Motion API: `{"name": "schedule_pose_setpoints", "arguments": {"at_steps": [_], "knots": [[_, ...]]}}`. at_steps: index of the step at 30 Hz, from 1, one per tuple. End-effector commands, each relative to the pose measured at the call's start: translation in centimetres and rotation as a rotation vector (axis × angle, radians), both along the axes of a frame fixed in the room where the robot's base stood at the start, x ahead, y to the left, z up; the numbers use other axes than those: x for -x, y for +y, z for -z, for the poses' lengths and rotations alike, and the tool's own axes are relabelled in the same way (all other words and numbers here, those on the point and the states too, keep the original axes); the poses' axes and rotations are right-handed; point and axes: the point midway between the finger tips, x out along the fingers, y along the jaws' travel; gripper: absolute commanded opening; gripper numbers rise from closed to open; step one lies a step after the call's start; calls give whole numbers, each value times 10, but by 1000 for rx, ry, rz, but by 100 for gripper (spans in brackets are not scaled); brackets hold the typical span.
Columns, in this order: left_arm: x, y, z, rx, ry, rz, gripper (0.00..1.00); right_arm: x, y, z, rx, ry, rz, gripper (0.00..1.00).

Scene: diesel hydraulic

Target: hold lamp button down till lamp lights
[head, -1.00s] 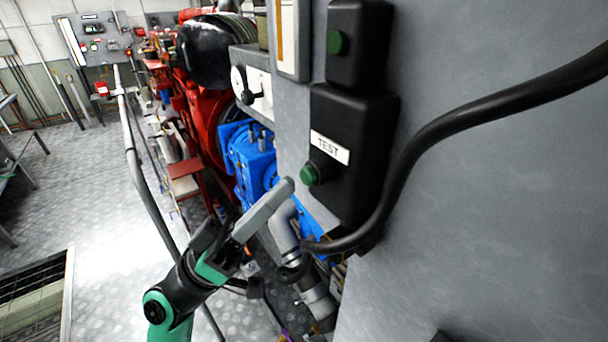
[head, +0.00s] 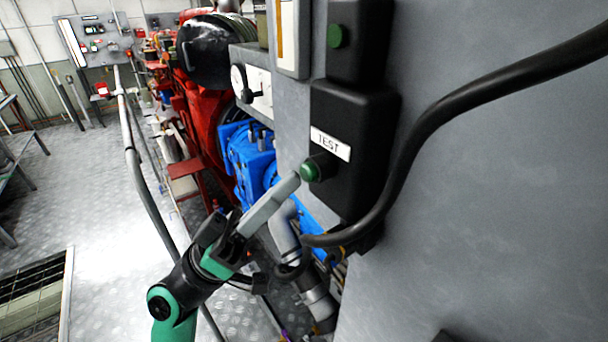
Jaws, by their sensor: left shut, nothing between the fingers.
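A black box (head: 354,180) with a white TEST label (head: 330,145) is mounted on the grey panel. A green button (head: 310,170) sticks out of its face below the label. My left gripper (head: 294,181) is shut and empty, its fingertips at the lower left of the green button. They look very close to it; I cannot tell whether they touch. A second black box above carries a round green lens (head: 338,37), which looks dark green and unlit. My right gripper is not in view.
A thick black cable (head: 450,115) runs across the grey panel (head: 480,220) and curves below the TEST box. Blue machinery (head: 250,155), a red engine (head: 205,120) and a grey handrail (head: 138,170) stand behind my left arm.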

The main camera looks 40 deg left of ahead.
Motion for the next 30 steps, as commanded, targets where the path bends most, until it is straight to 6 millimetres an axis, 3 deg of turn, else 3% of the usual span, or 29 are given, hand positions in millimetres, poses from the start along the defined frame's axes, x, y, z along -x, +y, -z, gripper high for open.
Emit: {"name": "schedule_pose_setpoints", "arguments": {"at_steps": [30], "knots": [[-9,-2,0,1,0,1,0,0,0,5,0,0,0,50]]}}
